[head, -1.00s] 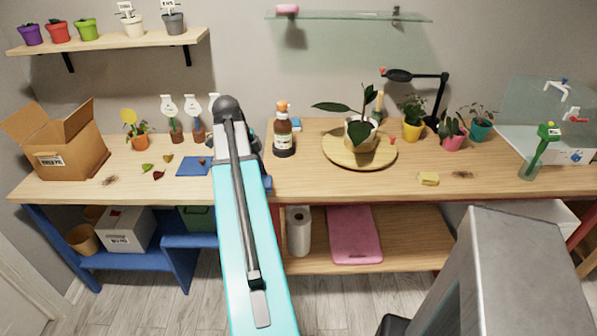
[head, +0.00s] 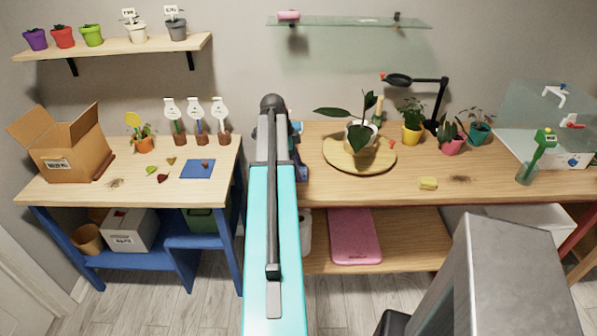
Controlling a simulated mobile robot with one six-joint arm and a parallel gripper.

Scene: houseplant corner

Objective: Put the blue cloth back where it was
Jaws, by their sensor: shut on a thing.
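My arm reaches over the gap between the two tables and hides most of my gripper (head: 301,158). Only a dark strip of it shows right of the arm, at the left end of the right wooden table (head: 470,187). A small blue patch, seemingly the blue cloth (head: 304,173), shows at its lower end, and my gripper appears shut on it. The jaws and most of the cloth are hidden. A blue mat (head: 190,172) with a small brown thing on it lies on the left table (head: 60,190).
A potted plant stands on a round wooden board (head: 331,160). A cardboard box (head: 72,150) stands at far left.

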